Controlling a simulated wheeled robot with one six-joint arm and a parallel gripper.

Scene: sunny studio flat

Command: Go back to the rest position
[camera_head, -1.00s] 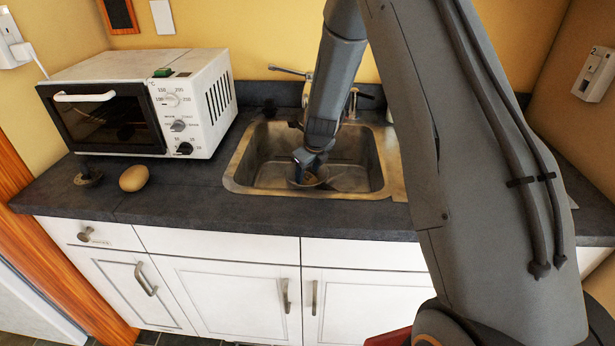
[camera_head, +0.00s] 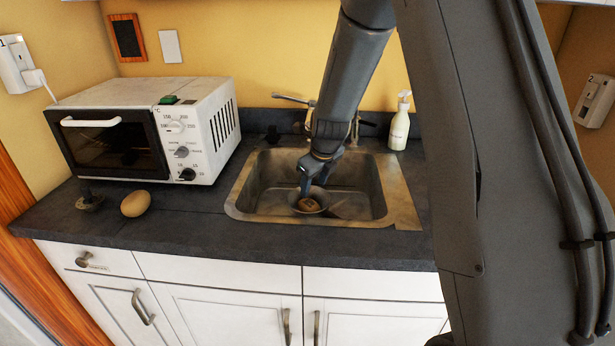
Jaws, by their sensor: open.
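My gripper (camera_head: 309,188) points down into the metal sink (camera_head: 252,200), just above a small round bowl (camera_head: 318,192). A brown roundish thing (camera_head: 308,205) lies in the bowl, below the fingertips. The jaws are open; the fingers look apart from the brown thing, though they are small and partly hidden by my wrist. My arm comes down from the upper right and covers part of the counter's right side.
A white toaster oven (camera_head: 200,130) stands on the dark counter (camera_head: 170,222) at the left. A tan egg-shaped thing (camera_head: 136,203) and a small dark item (camera_head: 90,201) lie before it. The tap (camera_head: 292,98) and a soap bottle (camera_head: 400,125) stand behind the sink.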

